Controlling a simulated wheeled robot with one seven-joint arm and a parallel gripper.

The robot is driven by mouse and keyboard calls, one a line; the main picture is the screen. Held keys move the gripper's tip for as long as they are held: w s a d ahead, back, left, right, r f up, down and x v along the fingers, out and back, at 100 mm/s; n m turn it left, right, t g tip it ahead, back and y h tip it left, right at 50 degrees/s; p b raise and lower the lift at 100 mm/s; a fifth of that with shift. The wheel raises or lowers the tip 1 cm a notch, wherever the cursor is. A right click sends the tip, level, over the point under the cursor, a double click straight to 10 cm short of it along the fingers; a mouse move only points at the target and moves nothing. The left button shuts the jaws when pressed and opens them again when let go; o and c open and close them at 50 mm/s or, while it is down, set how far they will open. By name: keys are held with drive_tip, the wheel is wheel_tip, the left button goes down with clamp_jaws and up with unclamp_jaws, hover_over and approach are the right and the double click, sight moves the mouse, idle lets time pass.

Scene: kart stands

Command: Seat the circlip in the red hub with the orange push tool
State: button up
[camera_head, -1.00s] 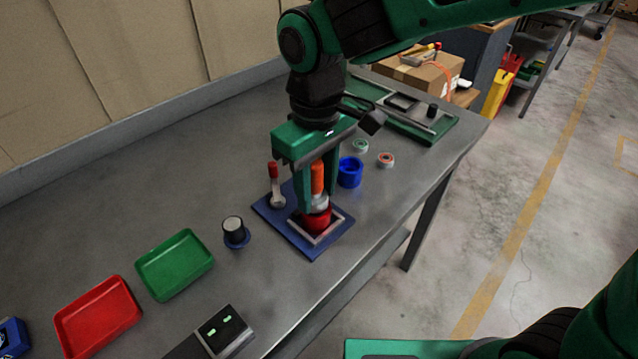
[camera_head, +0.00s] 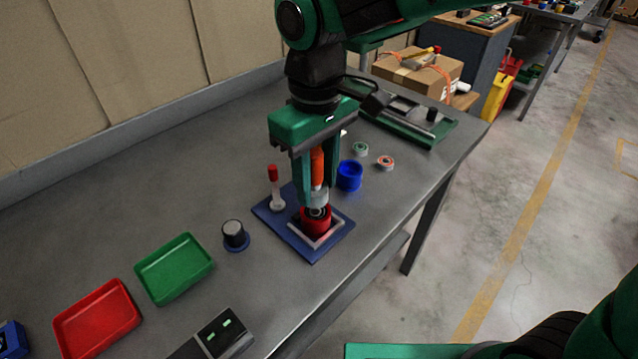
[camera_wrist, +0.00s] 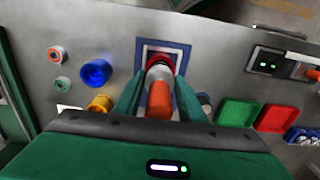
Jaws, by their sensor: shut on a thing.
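My gripper (camera_head: 317,175) is shut on the orange push tool (camera_head: 317,168), which hangs upright between its fingers. The tool also shows in the wrist view (camera_wrist: 158,100), with its pale lower part pointing at the hub. The red hub (camera_head: 316,222) sits inside a light square frame on the blue fixture plate (camera_head: 290,236). The tool's lower end is over the hub's middle; I cannot tell whether it touches. A dark and grey ring shape shows at the hub's top; I cannot make out the circlip for certain.
A red-topped clamp lever (camera_head: 274,187) stands on the plate's left. A blue cup (camera_head: 349,175) and two small rings (camera_head: 385,162) lie to the right. A dark capped pot (camera_head: 235,235), a green tray (camera_head: 174,268) and a red tray (camera_head: 98,318) are at left.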

sight(316, 153)
drive_tip(key=shift+r, duration=2.05)
